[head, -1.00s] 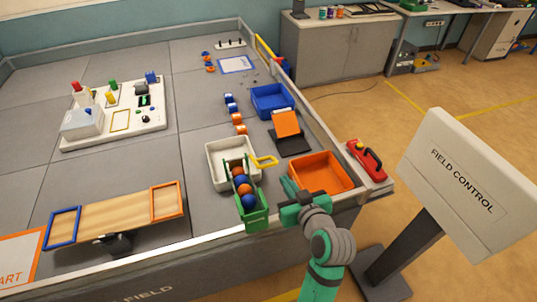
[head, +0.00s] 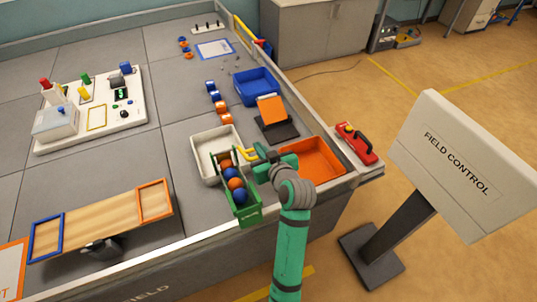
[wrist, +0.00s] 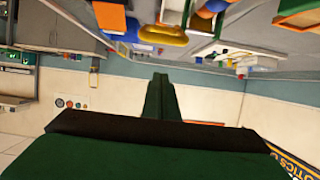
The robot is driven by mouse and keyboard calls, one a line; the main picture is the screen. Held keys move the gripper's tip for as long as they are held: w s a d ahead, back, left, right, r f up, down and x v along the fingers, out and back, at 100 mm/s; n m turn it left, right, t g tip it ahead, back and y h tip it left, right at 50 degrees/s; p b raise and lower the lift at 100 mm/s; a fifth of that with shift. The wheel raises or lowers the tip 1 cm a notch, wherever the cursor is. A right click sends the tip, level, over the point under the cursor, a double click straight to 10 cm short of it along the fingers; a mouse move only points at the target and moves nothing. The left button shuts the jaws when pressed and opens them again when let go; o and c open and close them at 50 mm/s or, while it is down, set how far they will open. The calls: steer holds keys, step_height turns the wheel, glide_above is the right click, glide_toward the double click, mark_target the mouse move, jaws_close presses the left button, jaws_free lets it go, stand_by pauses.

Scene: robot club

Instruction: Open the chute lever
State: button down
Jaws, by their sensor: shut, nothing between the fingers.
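The green chute (head: 243,208) stands at the table's near edge, with orange and blue balls (head: 235,184) lined up inside it. Its yellow lever (head: 247,154) sticks out at the chute's upper end, above the right rim of the white bin (head: 203,157). My gripper (head: 262,149) is shut and empty, with its tips right beside the lever. It covers the lever's right part, and I cannot tell whether they touch. In the wrist view my green fingers (wrist: 160,90) are closed together; a yellow rounded thing there is unclear.
An orange tray (head: 335,172) lies just right of my gripper. A black stand with an orange plate (head: 270,108) and a blue bin (head: 257,86) are behind it. The field control sign (head: 460,160) stands right of my arm.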

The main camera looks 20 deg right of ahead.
steer(key=f, duration=0.4)
steer(key=shift+d, duration=0.2)
steer(key=shift+w+a, duration=0.1)
steer(key=shift+w, duration=0.05)
steer(key=s+f, duration=0.1)
steer(key=f, duration=0.2)
steer(key=s+f, duration=0.1)
steer(key=shift+s+f, duration=0.35)
